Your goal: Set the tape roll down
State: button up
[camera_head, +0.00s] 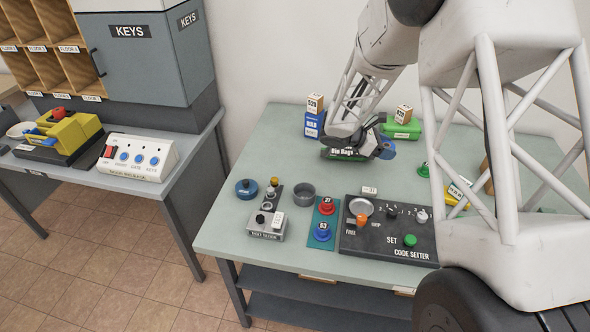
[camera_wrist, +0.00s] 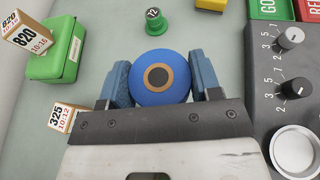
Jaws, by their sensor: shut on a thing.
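In the wrist view the tape roll (camera_wrist: 157,77) is a blue disc with a tan ring and a dark centre. My gripper (camera_wrist: 160,82) is shut on it, with one blue finger pad at each side. In the head view my gripper (camera_head: 366,150) is over the back middle of the grey-green table (camera_head: 262,150). A dark piece with a green label, apparently reading "Bin Bags", shows at the gripper; I cannot tell whether it belongs to the roll. The roll's underside is hidden, so I cannot tell whether it touches the table.
A blue box (camera_head: 314,124) and a green box (camera_head: 401,130) with number tags stand at the back. The code setter panel (camera_head: 372,242), a grey cup (camera_head: 304,191) and a blue round dish (camera_head: 246,188) are in front. Bare table lies at the left.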

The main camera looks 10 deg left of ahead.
jog(key=a+n+t, duration=0.2)
jog(key=a, duration=1.2)
jog(key=n+t+y, duration=0.2)
send_over(292, 170)
jog(key=shift+r, duration=0.15)
jog(key=shift+w+f, duration=0.1)
jog(key=shift+f, duration=3.05)
jog(key=shift+f, duration=1.9)
